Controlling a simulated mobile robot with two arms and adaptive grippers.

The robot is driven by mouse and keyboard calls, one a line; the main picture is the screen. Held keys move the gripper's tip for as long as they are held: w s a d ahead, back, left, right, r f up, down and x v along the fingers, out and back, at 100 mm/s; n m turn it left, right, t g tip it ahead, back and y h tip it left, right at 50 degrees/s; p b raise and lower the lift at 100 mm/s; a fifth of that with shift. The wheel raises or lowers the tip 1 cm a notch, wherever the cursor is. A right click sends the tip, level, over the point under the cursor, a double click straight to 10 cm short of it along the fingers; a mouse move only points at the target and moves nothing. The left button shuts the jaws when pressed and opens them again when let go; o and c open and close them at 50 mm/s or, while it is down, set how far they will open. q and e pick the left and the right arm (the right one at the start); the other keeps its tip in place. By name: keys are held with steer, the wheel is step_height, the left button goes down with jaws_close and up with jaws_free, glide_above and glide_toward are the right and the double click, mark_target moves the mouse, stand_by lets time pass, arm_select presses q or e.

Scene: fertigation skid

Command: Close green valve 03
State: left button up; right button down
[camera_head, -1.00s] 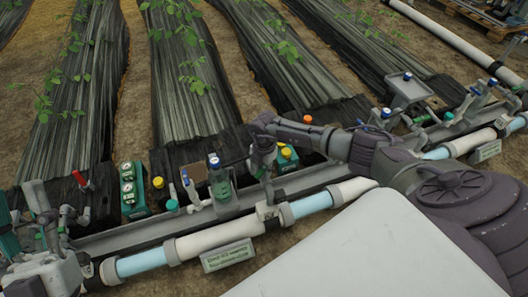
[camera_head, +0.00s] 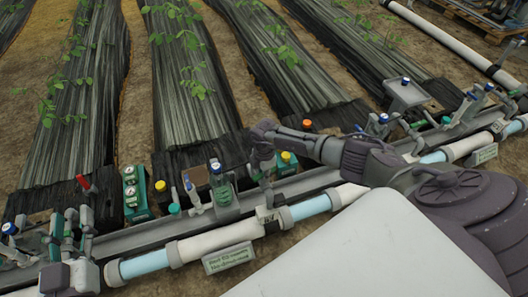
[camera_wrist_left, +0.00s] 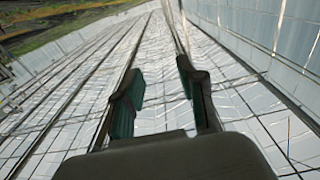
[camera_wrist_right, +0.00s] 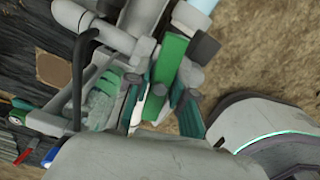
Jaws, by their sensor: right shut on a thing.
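In the right wrist view a green valve handle (camera_wrist_right: 171,62) sits beside a pale pipe fitting. My right gripper (camera_wrist_right: 166,104) has its fingers around the lower end of this handle and is shut on it. In the head view my right gripper (camera_head: 264,172) is low over the pipe run, and the handle is mostly hidden there by the arm. I cannot read a valve number. My left gripper (camera_head: 71,222) points upward at the far left of the head view. It is open and empty in the left wrist view (camera_wrist_left: 160,95), facing the greenhouse roof.
A pale pipe (camera_head: 220,241) with clear blue sections runs along the front. Behind it stand a green gauge box (camera_head: 134,192), a red-handled valve (camera_head: 85,184), a blue-capped bottle (camera_head: 218,182) and a yellow-capped unit (camera_head: 287,160). A sign (camera_head: 229,258) hangs on the pipe.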

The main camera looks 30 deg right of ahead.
steer(key=m+p, duration=0.2)
steer(key=m, duration=0.1)
steer(key=shift+m, duration=0.3)
arm_select(q)
steer(key=s+a+f+g+y, duration=0.1)
steer(key=s+f+g, duration=0.1)
steer(key=f, duration=0.3)
steer(key=s+a+f+g+y, duration=0.1)
steer(key=s+f+g, duration=0.1)
steer(key=f+g, duration=0.3)
steer(key=shift+s+a, duration=0.25)
steer(key=shift+a, duration=0.15)
steer(key=shift+f, duration=0.1)
arm_select(e)
steer(key=c, duration=0.9)
jaws_free()
steer(key=shift+c, duration=0.2)
